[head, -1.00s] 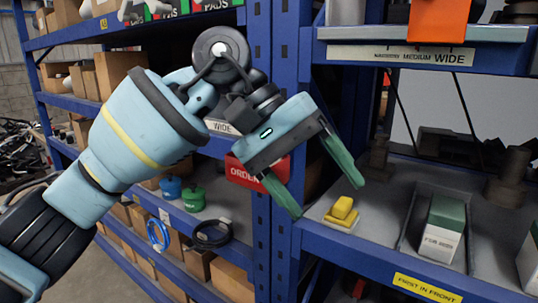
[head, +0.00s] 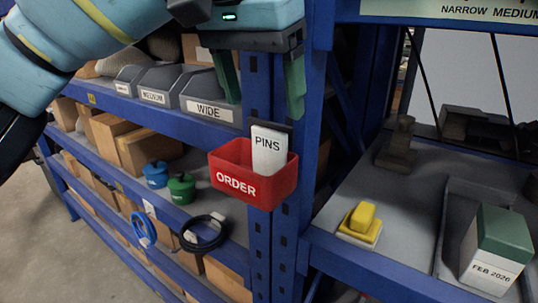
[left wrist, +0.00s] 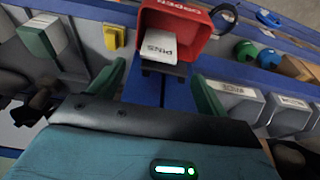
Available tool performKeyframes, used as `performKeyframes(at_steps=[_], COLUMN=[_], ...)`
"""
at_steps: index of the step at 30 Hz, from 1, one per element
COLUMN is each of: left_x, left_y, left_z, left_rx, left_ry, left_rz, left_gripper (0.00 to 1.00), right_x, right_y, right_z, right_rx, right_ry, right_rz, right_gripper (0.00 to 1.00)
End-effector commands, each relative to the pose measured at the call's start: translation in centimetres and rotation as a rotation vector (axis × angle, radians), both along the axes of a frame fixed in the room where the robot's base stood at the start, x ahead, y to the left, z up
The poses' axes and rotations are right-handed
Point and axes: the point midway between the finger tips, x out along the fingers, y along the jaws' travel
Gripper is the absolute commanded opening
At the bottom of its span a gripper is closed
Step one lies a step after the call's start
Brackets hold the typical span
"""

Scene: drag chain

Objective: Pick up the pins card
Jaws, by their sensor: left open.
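The pins card (head: 269,150) is white with the word PINS and stands upright in the red ORDER bin (head: 230,180), its top above the rim. The bin is fixed at the blue shelf post. My left gripper (head: 262,105) is open, its two green fingers pointing down just above the card in the head view. In the left wrist view the card (left wrist: 158,46) lies ahead between the open fingers (left wrist: 160,82), apart from both. The lower part of the card is hidden in the bin. My right gripper is not in view.
Blue shelf posts (head: 312,150) stand right behind the bin. Grey bins (head: 205,98), one labelled WIDE, sit on the left shelf. A yellow block (head: 362,216) and a green-and-white box (head: 497,250) stand on the right shelf. The space before the red bin is clear.

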Motion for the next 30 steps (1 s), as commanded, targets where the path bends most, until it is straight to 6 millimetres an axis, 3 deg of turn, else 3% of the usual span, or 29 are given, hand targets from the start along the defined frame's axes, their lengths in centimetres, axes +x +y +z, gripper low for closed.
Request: performKeyframes(at_steps=[6, 13, 18, 26, 30], left_x=[0.0, 0.1, 0.6, 0.7, 0.7], left_y=[-0.1, -0.5, -0.8, -0.8, -0.8], left_z=[-0.5, -3.1, -4.9, -5.3, -5.2], left_rx=[0.000, 0.000, -0.002, -0.002, -0.002], left_ry=[-0.002, -0.006, -0.004, -0.002, -0.002], left_rz=[0.000, 0.000, 0.000, 0.000, 0.000], left_gripper=[0.76, 0.76, 0.76, 0.76, 0.61], right_x=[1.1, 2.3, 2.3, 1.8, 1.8], right_y=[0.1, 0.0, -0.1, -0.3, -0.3], right_z=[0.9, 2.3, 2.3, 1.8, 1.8], right_rx=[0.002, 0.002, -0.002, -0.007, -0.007], right_ry=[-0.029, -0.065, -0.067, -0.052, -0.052], right_rz=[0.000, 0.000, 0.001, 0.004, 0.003], right_gripper=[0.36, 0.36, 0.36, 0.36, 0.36])
